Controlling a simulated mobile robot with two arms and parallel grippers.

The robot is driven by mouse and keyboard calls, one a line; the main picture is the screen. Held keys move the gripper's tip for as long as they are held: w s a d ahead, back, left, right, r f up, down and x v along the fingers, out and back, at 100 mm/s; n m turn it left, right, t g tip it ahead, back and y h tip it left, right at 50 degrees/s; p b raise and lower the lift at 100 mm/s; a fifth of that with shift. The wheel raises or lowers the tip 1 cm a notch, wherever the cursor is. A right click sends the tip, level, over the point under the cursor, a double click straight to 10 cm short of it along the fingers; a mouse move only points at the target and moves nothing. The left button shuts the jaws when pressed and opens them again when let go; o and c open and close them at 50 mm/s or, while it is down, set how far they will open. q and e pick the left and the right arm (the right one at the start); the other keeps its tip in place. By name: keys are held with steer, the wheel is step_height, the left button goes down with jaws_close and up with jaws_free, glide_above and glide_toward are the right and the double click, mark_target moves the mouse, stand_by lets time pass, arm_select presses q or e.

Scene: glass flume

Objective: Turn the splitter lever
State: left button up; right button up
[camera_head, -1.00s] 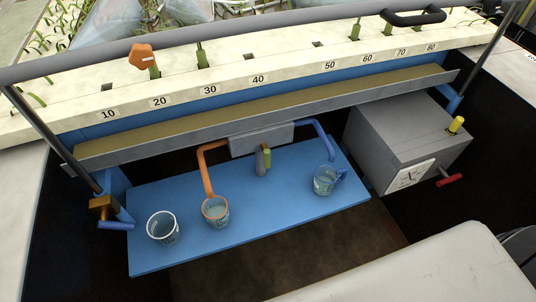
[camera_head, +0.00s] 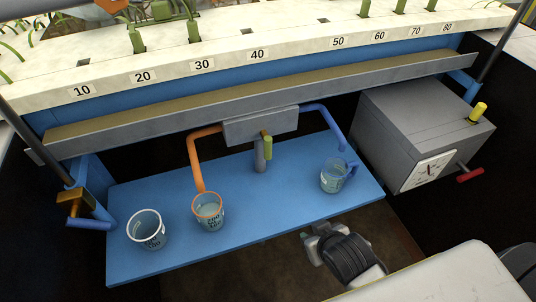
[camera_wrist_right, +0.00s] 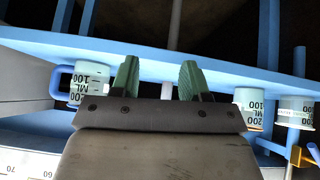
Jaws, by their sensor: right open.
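The splitter box (camera_head: 260,125) is a grey block on the trough front, with an orange pipe (camera_head: 193,160) on its left and a blue pipe (camera_head: 328,120) on its right. A small yellow-green lever (camera_head: 267,148) hangs at its front beside a grey stub. My right gripper (camera_head: 307,236) is at the blue shelf's front edge, below and right of the lever and apart from it. In the right wrist view its two green fingers (camera_wrist_right: 158,82) are spread with nothing between them; I cannot make out the lever there. My left gripper is not in view.
The blue shelf (camera_head: 250,220) carries a clear cup (camera_head: 147,230), an orange-rimmed cup (camera_head: 208,211) under the orange pipe and a blue-handled jug (camera_head: 334,177) under the blue pipe. A grey box (camera_head: 415,125) with a dial stands at right. The shelf's middle is clear.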

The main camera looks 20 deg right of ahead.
mark_target(270, 151)
steer(key=w+r+t, duration=0.1)
steer(key=r, duration=0.1)
steer(key=w+r+t, duration=0.4)
steer(key=shift+w+a+r+y, duration=0.25)
steer(key=shift+a+r+y, duration=0.05)
steer(key=shift+a+r, duration=0.1)
steer(key=w+a+r+n+t+y, duration=0.1)
steer(key=w+a+r+t+y, duration=0.2)
steer(key=r+t, duration=0.25)
steer(key=shift+g, duration=0.35)
steer(key=x, duration=1)
steer(key=shift+r+b, duration=0.2)
steer(key=shift+b, duration=0.15)
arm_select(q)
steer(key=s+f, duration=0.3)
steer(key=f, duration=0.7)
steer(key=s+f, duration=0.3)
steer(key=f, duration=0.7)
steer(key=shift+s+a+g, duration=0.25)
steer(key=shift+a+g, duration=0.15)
arm_select(e)
steer(key=shift+w, duration=0.4)
steer(key=c, duration=0.7)
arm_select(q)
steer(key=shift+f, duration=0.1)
arm_select(e)
steer(key=shift+r, duration=0.1)
jaws_close()
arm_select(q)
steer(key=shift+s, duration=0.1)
